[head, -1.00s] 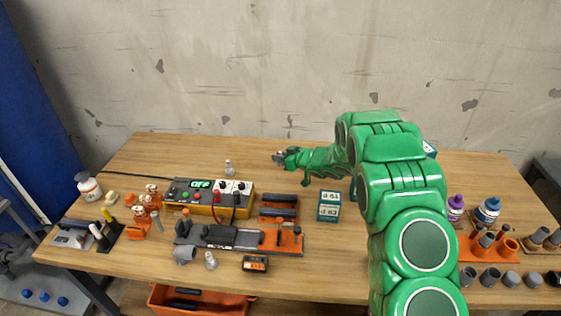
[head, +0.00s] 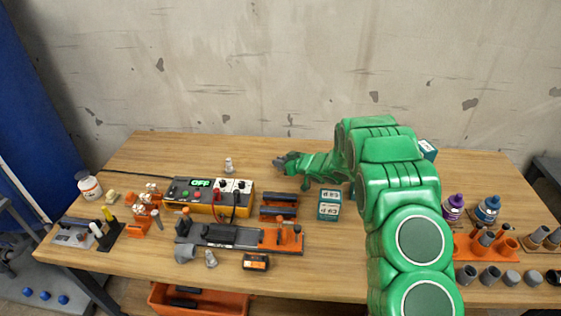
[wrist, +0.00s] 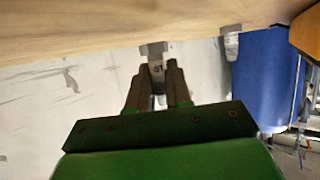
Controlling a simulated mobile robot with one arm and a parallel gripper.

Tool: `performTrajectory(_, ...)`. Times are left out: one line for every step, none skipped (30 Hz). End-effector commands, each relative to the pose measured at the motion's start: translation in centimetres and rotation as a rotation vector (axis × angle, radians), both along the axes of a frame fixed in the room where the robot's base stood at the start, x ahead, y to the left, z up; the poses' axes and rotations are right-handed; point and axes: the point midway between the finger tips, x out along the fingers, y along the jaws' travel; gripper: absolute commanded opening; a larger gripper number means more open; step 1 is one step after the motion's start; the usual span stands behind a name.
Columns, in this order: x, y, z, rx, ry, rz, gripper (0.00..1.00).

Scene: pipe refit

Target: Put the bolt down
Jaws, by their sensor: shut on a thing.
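My gripper (wrist: 156,85) is shut on a grey bolt (wrist: 157,70), which shows between the two fingers in the wrist view. The bolt's wider end points toward the wooden tabletop, which fills the top of that view. In the head view my gripper (head: 279,162) is over the back middle of the table (head: 330,158), pointing left. The bolt is too small there to make out clearly, and I cannot tell whether it touches the table.
A small grey fitting (head: 228,165) stands left of my gripper. The yellow control box (head: 208,198) and orange holders (head: 279,206) are nearer the front. A teal box (head: 329,205) stands close to my arm. The tabletop around the gripper is clear.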

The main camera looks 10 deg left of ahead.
Motion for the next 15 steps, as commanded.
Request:
performTrajectory(0.01,0.0,0.01,0.0,0.0,0.0,0.0)
performTrajectory(0.01,0.0,0.02,0.0,0.0,0.0,0.0)
performTrajectory(0.01,0.0,0.01,0.0,0.0,0.0,0.25)
performTrajectory(0.01,0.0,0.01,0.0,0.0,0.0,0.3)
performTrajectory(0.0,0.0,0.0,0.0,0.0,0.0,0.34)
performTrajectory(0.0,0.0,0.0,0.0,0.0,0.0,0.41)
performTrajectory(0.0,0.0,0.0,0.0,0.0,0.0,0.45)
performTrajectory(0.0,0.0,0.0,0.0,0.0,0.0,0.45)
performTrajectory(-0.01,0.0,-0.01,0.0,0.0,0.0,0.45)
performTrajectory(0.0,0.0,-0.01,0.0,0.0,0.0,0.45)
performTrajectory(0.0,0.0,-0.01,0.0,0.0,0.0,0.45)
performTrajectory(0.0,0.0,-0.01,0.0,0.0,0.0,0.45)
performTrajectory(-0.01,0.0,-0.02,0.001,0.001,0.0,0.45)
performTrajectory(-0.01,0.0,-0.02,0.001,0.001,0.0,0.45)
performTrajectory(-0.01,0.0,-0.01,0.001,0.001,0.0,0.45)
